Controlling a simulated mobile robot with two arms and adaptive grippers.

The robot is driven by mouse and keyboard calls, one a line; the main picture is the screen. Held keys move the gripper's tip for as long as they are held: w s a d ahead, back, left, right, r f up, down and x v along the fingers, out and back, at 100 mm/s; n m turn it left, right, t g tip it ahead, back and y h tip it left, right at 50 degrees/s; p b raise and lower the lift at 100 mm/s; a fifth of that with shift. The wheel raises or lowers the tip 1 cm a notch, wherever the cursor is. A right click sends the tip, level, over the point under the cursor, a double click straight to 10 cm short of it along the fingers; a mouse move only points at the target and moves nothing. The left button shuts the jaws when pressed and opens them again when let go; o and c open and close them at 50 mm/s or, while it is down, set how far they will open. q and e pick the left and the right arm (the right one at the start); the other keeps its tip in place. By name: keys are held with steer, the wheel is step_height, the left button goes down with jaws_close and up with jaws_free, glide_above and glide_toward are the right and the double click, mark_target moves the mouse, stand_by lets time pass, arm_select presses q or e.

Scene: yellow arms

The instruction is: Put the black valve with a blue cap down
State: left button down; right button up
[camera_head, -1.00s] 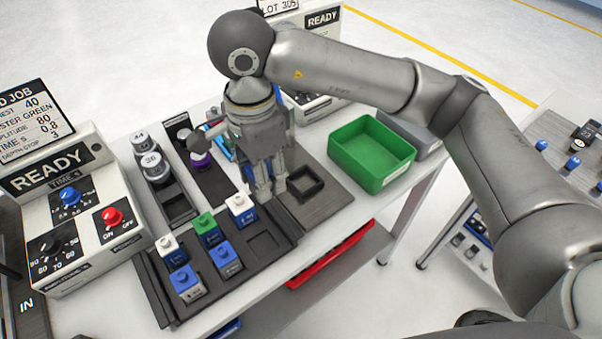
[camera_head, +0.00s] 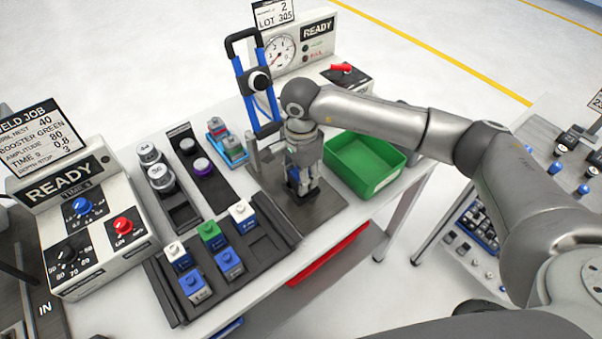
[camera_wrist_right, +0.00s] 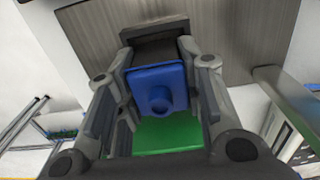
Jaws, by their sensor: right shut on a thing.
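My right gripper (camera_head: 303,190) points down over the square black nest on the dark fixture plate (camera_head: 325,205). It is shut on the black valve with a blue cap. In the right wrist view the blue cap (camera_wrist_right: 158,88) sits between the fingers (camera_wrist_right: 160,100), with a dark block-like shape (camera_wrist_right: 155,52) just beyond it. In the head view the fingers mostly hide the valve and the nest. I cannot tell whether the valve touches the nest floor. My left gripper is not in view.
A green bin (camera_head: 385,180) stands close to the right of the gripper. A blue-railed press (camera_head: 262,95) stands behind it. A black rack (camera_head: 165,285) with blue, white and green capped pieces lies at front left. A green surface (camera_wrist_right: 165,135) shows beneath the cap in the wrist view.

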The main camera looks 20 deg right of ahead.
steer(key=shift+f, duration=0.55)
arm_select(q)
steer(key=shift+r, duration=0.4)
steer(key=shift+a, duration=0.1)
arm_select(e)
steer(key=shift+f, duration=0.2)
steer(key=o, duration=1.1)
steer(key=shift+c, duration=0.2)
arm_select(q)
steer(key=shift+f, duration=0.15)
arm_select(e)
steer(key=shift+r, duration=0.1)
